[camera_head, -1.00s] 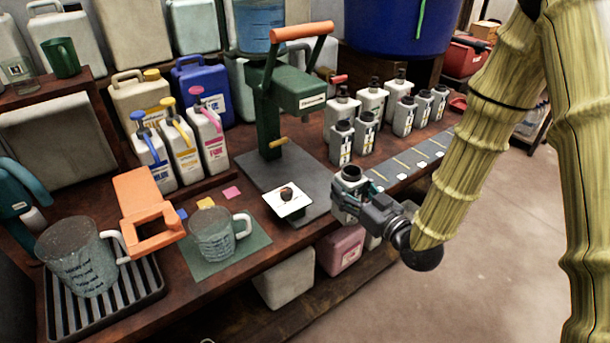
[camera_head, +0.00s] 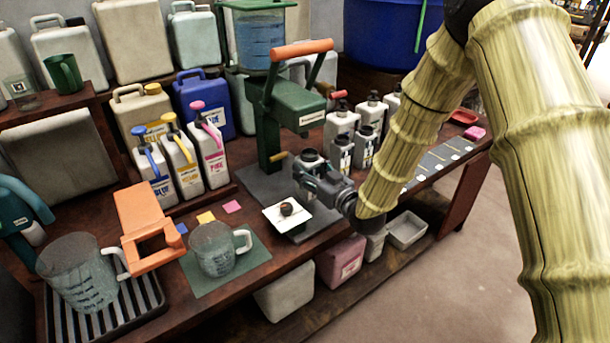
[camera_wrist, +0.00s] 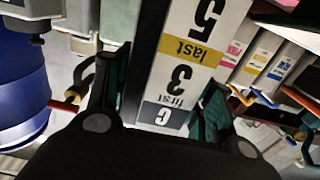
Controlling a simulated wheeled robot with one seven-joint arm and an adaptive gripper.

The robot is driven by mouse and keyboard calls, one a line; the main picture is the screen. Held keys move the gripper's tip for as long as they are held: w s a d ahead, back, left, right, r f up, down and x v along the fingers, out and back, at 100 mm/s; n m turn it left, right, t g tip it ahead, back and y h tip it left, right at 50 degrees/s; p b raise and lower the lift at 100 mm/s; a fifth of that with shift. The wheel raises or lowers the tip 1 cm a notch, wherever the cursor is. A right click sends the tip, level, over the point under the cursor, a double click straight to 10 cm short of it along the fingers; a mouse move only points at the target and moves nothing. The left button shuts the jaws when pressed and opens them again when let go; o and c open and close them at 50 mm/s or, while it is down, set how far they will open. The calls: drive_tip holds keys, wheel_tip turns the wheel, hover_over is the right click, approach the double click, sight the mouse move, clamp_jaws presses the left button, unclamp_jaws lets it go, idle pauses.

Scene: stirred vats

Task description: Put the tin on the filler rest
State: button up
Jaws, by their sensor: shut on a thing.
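A tin (camera_head: 310,158) with a dark open-looking top is held upright by my gripper (camera_head: 321,180). The green filler (camera_head: 283,105) has an orange handle and a blue-filled tank. Its grey base plate (camera_head: 256,182), which I take as the filler rest, lies under the spout. The tin is over the right part of this plate, right of the filler's column. I cannot tell whether it touches the plate; its lower part is hidden by my gripper.
A measuring jug (camera_head: 212,250) on a green mat and an orange stand (camera_head: 145,215) are at left.

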drive_tip(key=shift+x, duration=1.1)
drive_tip(key=shift+f, duration=1.75)
drive_tip(key=shift+f, duration=0.1)
drive_tip(key=o, duration=1.1)
drive_tip(key=shift+o, duration=0.2)
drive_tip(key=v, duration=1.2)
